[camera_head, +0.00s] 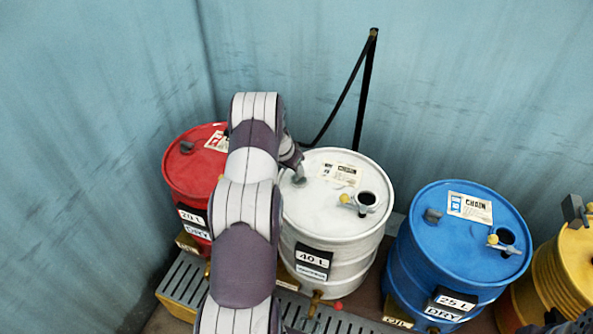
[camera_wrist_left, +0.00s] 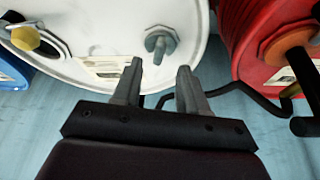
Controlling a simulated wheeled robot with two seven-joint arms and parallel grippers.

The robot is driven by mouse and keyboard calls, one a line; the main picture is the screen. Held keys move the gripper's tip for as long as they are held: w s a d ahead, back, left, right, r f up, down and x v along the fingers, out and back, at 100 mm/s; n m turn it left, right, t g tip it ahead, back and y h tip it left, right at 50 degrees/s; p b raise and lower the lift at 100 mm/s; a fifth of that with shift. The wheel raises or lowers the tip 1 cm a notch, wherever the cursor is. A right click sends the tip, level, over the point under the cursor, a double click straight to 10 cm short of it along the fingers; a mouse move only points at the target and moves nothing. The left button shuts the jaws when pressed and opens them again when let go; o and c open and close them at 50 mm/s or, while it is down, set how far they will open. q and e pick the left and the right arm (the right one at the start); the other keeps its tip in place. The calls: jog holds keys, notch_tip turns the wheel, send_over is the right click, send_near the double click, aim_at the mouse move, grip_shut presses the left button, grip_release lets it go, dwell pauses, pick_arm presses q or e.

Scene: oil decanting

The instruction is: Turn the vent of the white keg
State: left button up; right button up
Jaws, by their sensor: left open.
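The white keg (camera_head: 330,222) stands in the middle, labelled 40 L. Its grey vent (camera_head: 299,181) sits on the left of the lid in the head view, and it also shows as a grey winged knob in the left wrist view (camera_wrist_left: 160,43). My left arm reaches over the keg's left side. My left gripper (camera_wrist_left: 160,67) is open and empty, its two fingers pointing at the vent with a small gap between. In the head view the gripper is partly hidden by my arm.
A red keg (camera_head: 184,172) stands close on the left, partly behind my arm. A blue keg (camera_head: 450,245) and a yellow keg (camera_head: 560,270) stand on the right. A dark upright post (camera_head: 367,90) rises behind the white keg. A dark opening (camera_head: 367,198) with a yellow knob is on its lid.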

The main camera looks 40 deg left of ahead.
aim_at(296, 177)
pick_arm(q)
jog(key=p+x, duration=0.1)
jog(key=x, duration=0.5)
jog(key=shift+f, duration=0.1)
grip_shut()
